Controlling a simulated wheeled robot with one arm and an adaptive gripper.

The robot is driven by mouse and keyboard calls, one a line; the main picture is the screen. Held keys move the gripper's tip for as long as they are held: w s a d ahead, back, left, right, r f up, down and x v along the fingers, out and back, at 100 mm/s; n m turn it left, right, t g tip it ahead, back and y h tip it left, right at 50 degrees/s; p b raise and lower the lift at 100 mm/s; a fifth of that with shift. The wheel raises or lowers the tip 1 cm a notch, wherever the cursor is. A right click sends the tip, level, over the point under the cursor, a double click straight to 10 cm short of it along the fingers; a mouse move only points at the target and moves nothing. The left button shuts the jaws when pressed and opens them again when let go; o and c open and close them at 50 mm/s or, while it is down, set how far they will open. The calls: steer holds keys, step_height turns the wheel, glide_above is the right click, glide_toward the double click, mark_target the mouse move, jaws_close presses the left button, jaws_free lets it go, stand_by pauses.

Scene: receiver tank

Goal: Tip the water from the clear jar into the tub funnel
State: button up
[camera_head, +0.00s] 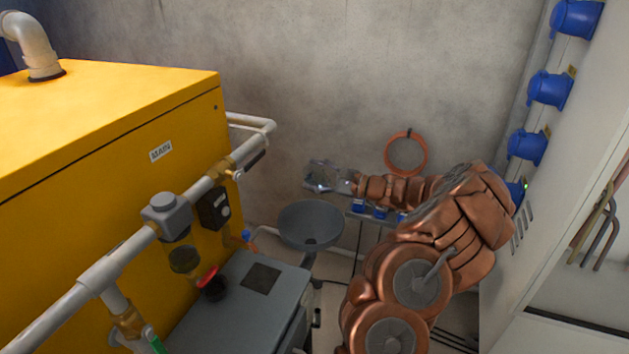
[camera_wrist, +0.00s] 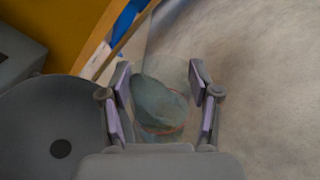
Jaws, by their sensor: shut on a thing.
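My gripper (camera_wrist: 160,84) is shut on the clear jar (camera_wrist: 161,112), with one finger on each side of it in the wrist view. Grey-green water shows inside the jar, its surface slanted against the jar walls. In the head view my gripper (camera_head: 338,178) is small and silvery at the end of my copper arm; the jar's outline there is hard to separate from it. The grey tub funnel (camera_head: 311,225) lies just below and left of the gripper. In the wrist view the funnel (camera_wrist: 45,120), with its dark drain hole, is left of the jar.
A yellow cabinet (camera_head: 95,125) marked MAIN stands left, with a pale pipe rail (camera_head: 195,190) and valves along its front. A grey box (camera_head: 235,300) sits below. An orange hose ring (camera_head: 406,154) hangs on the wall. Blue sockets (camera_head: 549,88) line the right side.

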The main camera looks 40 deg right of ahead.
steer(key=shift+r+n, duration=0.1)
steer(key=shift+n, duration=0.2)
steer(key=shift+a+n+b, duration=0.1)
steer(key=shift+n+b, duration=0.8)
steer(key=shift+b, duration=1)
steer(key=shift+s+r+n+b, duration=0.1)
steer(key=shift+r+n+b, duration=0.2)
steer(key=shift+b, duration=0.15)
steer(key=shift+a+f+n+b, duration=0.2)
steer(key=shift+n+b, duration=0.4)
steer(key=shift+b, duration=0.6)
steer(key=shift+s+a+r+n+b, duration=0.15)
steer(key=shift+r+n+b, duration=0.2)
steer(key=shift+n+b, duration=0.55)
steer(key=shift+f+n+b, duration=0.15)
steer(key=shift+n+b, duration=0.15)
steer(key=shift+b, duration=0.9)
steer(key=shift+s+a+r+n+b, duration=0.2)
steer(key=shift+n+b, duration=0.5)
steer(key=shift+b, duration=0.55)
steer(key=shift+a+n+b, duration=0.1)
steer(key=shift+n+b, duration=0.3)
steer(key=shift+b, duration=0.45)
steer(key=shift+a+r+n+b, duration=0.1)
steer(key=shift+n+b, duration=0.4)
steer(key=shift+b, duration=0.1)
